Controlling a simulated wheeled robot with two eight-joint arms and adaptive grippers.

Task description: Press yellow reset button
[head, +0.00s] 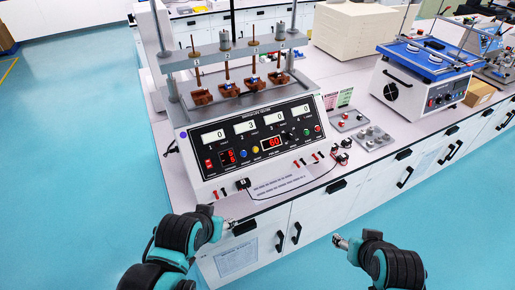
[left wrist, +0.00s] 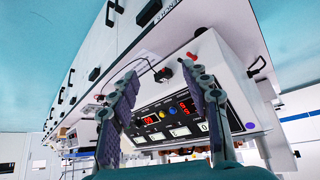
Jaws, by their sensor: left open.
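The insertion tester (head: 255,125) stands on the white bench with its black front panel facing me. The yellow reset button (head: 256,149) is on that panel, between a blue button (head: 243,153) and the red "60" display (head: 271,142). In the left wrist view the yellow button (left wrist: 162,114) shows between the fingers, beside the blue one (left wrist: 172,110). My left gripper (head: 228,224) is at the bench's front edge, below and apart from the panel. Its two fingers are spread and empty in the left wrist view (left wrist: 160,75). My right gripper (head: 341,243) is in front of the cabinets; its jaws are too small to read.
A black plug (head: 242,184) with cable and red terminals sit on the tester's lower front. A paper sheet (head: 280,186) lies before it. Grey trays with metal parts (head: 372,137) and a blue-topped machine (head: 425,80) stand to the right. Cabinet handles (head: 296,233) project below.

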